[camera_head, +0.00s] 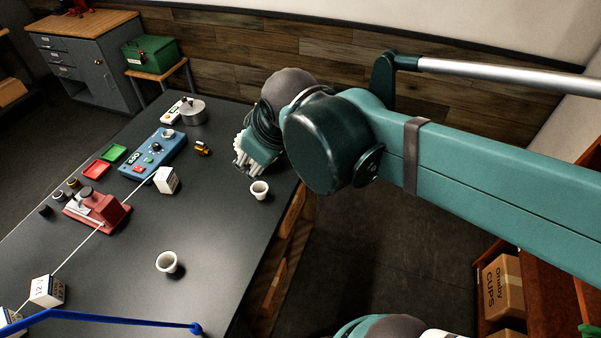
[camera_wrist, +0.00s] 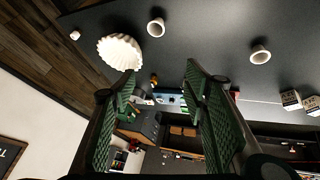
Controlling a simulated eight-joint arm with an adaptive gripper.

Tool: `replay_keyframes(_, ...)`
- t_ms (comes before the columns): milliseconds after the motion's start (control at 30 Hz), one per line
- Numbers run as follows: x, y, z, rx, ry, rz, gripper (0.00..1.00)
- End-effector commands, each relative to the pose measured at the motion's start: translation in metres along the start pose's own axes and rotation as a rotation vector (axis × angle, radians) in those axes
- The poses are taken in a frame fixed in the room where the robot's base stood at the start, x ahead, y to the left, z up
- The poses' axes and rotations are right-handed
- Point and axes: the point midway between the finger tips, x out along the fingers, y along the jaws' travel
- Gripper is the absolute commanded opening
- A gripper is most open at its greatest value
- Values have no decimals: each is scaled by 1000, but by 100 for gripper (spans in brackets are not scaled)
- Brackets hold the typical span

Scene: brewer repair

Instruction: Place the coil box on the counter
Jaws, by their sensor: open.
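My gripper (camera_head: 258,160) is over the far right part of the dark counter (camera_head: 215,235). In the wrist view its two green ridged fingers (camera_wrist: 160,85) stand apart with nothing between them. A white box with dark print (camera_head: 47,290) is at the near left of the counter, with part of another box (camera_head: 10,322) beside it. Two printed boxes also show at the right of the wrist view (camera_wrist: 290,100) (camera_wrist: 312,104). A small white box (camera_head: 166,181) stands mid-counter. The print is too small to tell which is the coil box.
White cups (camera_head: 260,190) (camera_head: 167,262) stand on the counter. A fluted white filter (camera_wrist: 120,52) is near my gripper. A blue control unit (camera_head: 153,153), red device (camera_head: 97,208) and red and green trays (camera_head: 97,169) (camera_head: 114,153) occupy the left. The middle counter has free room.

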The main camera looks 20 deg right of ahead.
Motion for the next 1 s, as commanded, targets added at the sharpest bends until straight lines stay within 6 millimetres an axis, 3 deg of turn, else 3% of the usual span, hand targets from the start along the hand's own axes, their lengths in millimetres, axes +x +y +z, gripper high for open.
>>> replay_keyframes(200,-9,18,53,262,13,39,45)
replay_keyframes(400,-12,26,87,444,28,64,45)
replay_keyframes(600,-14,28,100,520,36,74,45)
replay_keyframes(1000,-14,28,101,526,37,74,45)
